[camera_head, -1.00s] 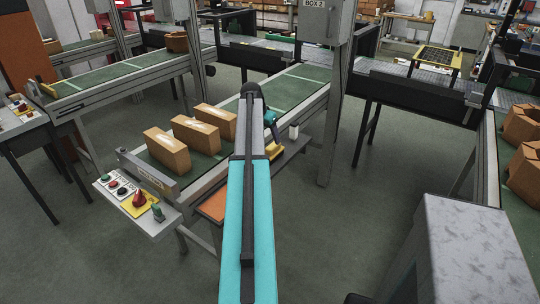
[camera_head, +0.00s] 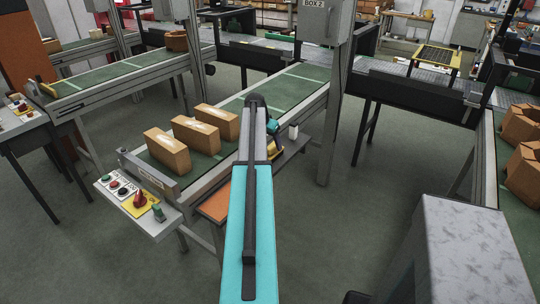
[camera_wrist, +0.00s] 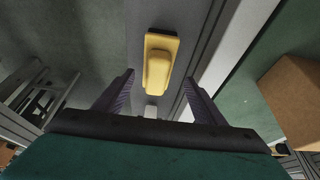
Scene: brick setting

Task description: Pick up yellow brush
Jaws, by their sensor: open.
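The yellow brush (camera_wrist: 158,62) lies on a grey ledge beside the conveyor. In the wrist view it is seen from above, its long side running up and down the picture. In the head view the brush (camera_head: 274,153) is mostly hidden behind my arm and wrist. My gripper (camera_wrist: 158,80) is open, with its two dark fingers spread to the left and right of the brush's lower end in the picture. The gripper appears to be above the brush, and nothing is between the fingers. I cannot tell the exact height gap.
Cardboard boxes (camera_head: 168,151) stand on the green conveyor (camera_head: 283,92) beside the ledge. A small white object (camera_head: 293,131) is on the ledge behind the brush. A control panel (camera_head: 138,205) with buttons is at the near left. A grey post (camera_head: 335,110) rises to the right.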

